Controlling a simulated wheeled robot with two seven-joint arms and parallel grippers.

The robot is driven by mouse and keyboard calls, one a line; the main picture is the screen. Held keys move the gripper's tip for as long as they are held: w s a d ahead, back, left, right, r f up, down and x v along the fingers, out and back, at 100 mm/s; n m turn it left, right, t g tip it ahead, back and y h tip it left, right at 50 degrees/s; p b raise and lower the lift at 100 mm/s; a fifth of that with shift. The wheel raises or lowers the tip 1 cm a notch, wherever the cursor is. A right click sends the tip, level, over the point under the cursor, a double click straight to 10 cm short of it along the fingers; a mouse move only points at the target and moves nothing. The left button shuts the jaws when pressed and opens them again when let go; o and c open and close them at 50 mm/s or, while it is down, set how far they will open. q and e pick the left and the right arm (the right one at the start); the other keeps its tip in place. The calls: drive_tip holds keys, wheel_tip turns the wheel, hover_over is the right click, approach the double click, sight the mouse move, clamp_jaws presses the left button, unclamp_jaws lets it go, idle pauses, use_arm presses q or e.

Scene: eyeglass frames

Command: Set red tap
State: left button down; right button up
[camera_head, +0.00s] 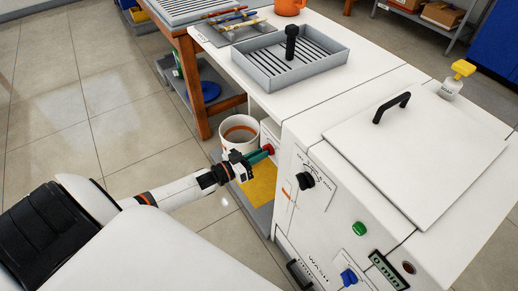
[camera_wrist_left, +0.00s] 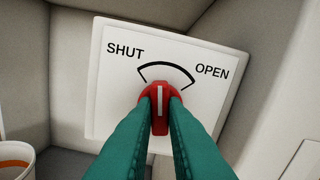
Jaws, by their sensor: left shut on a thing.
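The red tap (camera_wrist_left: 159,92) is a round red knob with a white pointer line, on a white plate (camera_wrist_left: 112,75) marked SHUT at left and OPEN at right, with a black arc between. In the left wrist view the white line stands about upright, between the two words. My left gripper (camera_wrist_left: 160,112) has its two green fingers shut on the knob, one on each side. In the head view the tap (camera_head: 268,148) shows as a small red spot at the green fingertips, low on the machine's side by the bucket. My right gripper is not in view.
A white bucket (camera_head: 239,131) with an orange band stands just behind my left gripper, above a yellow mat (camera_head: 260,187). The white machine (camera_head: 330,215) with a black knob (camera_head: 305,181), green button and blue knob is to the right. Open floor lies left.

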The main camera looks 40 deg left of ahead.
use_arm(q)
drive_tip(key=shift+n+p, duration=0.35)
drive_tip(key=shift+n, duration=2.85)
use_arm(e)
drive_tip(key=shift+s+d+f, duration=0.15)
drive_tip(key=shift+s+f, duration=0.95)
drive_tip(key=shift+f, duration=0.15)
use_arm(q)
drive_tip(key=c, duration=1.5)
unclamp_jaws()
drive_tip(key=shift+a, duration=0.1)
drive_tip(key=shift+o, duration=0.2)
